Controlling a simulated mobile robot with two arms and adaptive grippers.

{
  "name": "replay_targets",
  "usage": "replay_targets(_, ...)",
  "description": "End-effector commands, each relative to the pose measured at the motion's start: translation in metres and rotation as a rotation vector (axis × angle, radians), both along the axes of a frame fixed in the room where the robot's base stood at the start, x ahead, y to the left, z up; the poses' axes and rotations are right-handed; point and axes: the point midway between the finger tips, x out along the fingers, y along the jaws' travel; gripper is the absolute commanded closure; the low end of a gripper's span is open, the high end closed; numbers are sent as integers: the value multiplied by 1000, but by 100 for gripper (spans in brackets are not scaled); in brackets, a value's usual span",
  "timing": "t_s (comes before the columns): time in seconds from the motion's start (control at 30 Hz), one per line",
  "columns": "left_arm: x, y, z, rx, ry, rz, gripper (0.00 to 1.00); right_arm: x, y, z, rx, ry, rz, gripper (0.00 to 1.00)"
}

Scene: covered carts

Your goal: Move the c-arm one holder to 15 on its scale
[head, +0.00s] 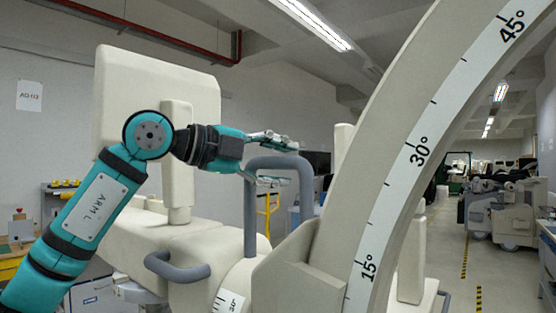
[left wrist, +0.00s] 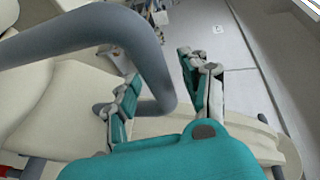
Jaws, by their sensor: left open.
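The c-arm is a large beige arc (head: 335,200) with a white scale strip (head: 388,185) marked 15°, 30° and 45°. At its lower left is a beige housing (head: 245,278), with a grey bent-tube handle (head: 250,215) rising above it. I cannot tell which part is the holder, and no pointer against the scale is clear. My left gripper (head: 288,161) is open at the top of the handle, one finger above the tube and one below. In the left wrist view the handle's bend (left wrist: 150,55) passes between the spread fingers (left wrist: 165,95); contact is unclear. My right gripper is out of view.
A second small scale (head: 229,302) marked 30° is on the lower housing. A lower grey handle (head: 176,268) sticks out at the left. A beige upright panel (head: 115,100) stands behind my left arm. Carts (head: 510,205) stand right of a clear aisle.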

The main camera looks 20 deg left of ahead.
Motion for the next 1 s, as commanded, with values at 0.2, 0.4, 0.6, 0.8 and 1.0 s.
replay_targets(0.2,0,0,0,0,0,0,59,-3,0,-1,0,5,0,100)
replay_targets(0.4,0,0,0,0,0,0,86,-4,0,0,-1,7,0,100)
replay_targets(0.6,0,0,0,1,1,0,100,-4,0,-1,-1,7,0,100)
replay_targets(0.8,0,0,-1,2,1,0,100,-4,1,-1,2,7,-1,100)
replay_targets(1.0,-2,1,-3,0,-7,-1,100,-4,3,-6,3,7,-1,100)
